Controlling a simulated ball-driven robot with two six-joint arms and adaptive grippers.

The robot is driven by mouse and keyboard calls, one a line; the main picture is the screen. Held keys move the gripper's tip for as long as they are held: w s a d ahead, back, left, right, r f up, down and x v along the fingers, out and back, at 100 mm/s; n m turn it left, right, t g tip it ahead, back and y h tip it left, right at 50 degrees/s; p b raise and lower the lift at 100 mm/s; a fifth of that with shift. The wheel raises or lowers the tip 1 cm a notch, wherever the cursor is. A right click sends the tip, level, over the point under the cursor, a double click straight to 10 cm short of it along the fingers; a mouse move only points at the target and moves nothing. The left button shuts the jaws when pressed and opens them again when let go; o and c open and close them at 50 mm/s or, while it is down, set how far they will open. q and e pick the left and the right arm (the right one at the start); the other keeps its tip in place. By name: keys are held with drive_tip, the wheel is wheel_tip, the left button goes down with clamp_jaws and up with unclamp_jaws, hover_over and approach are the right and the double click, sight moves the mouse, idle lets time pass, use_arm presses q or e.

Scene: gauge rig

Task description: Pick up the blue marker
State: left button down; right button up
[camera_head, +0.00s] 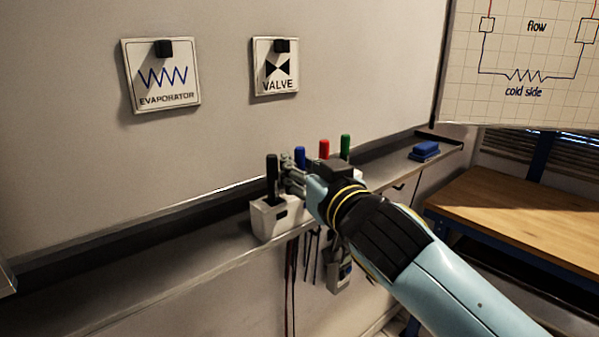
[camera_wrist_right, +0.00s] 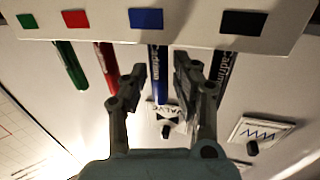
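The blue marker (camera_head: 299,154) stands upright in the holder on the ledge, with its top showing behind my right gripper in the head view. In the right wrist view the blue marker (camera_wrist_right: 159,75) is between the two fingers. My right gripper (camera_head: 291,168) is open around it. In the right wrist view, the right gripper (camera_wrist_right: 160,70) shows a gap between each finger and the marker. The marker's lower part is hidden by the holder (camera_head: 268,222). My left gripper is not in view.
A black marker (camera_head: 272,175), a red marker (camera_head: 323,149) and a green marker (camera_head: 345,146) stand close by in the holder. A blue eraser (camera_head: 425,150) lies further right on the ledge (camera_head: 165,272). A wooden table (camera_head: 510,215) stands at the right.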

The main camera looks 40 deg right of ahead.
drive_tip(key=shift+w+d, duration=0.15)
drive_tip(key=shift+w, duration=0.3)
drive_tip(key=shift+s, duration=0.1)
drive_tip(key=shift+c, duration=0.4)
clamp_jaws()
